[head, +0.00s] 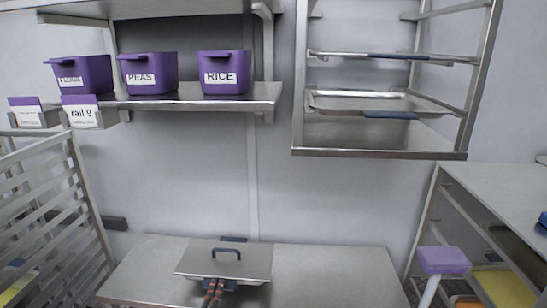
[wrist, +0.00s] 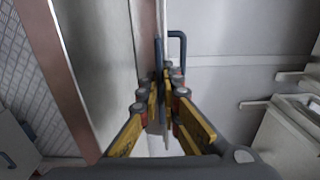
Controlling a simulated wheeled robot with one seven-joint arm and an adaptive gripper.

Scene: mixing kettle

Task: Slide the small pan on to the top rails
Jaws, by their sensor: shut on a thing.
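A small pan (head: 222,266) with a flat metal top is at the low steel table in the head view; whether it rests on the table or hangs just above is unclear. It has a raised blue handle (head: 226,251) on top and a blue grip at its near edge. My gripper (head: 213,287) is shut on that near grip. In the wrist view my gripper (wrist: 160,95) closes around a thin edge, with the raised blue handle (wrist: 178,45) beyond. The rack (head: 380,153) hangs on the wall at upper right. Its topmost visible rails (head: 445,11) look empty.
Two blue-handled trays sit lower in the rack: a higher one (head: 430,58) and a lower one (head: 335,104). A shelf (head: 190,100) with purple bins stands left of it. A slatted rack (head: 80,185) is left, a counter (head: 500,190) right. Bare wall lies between.

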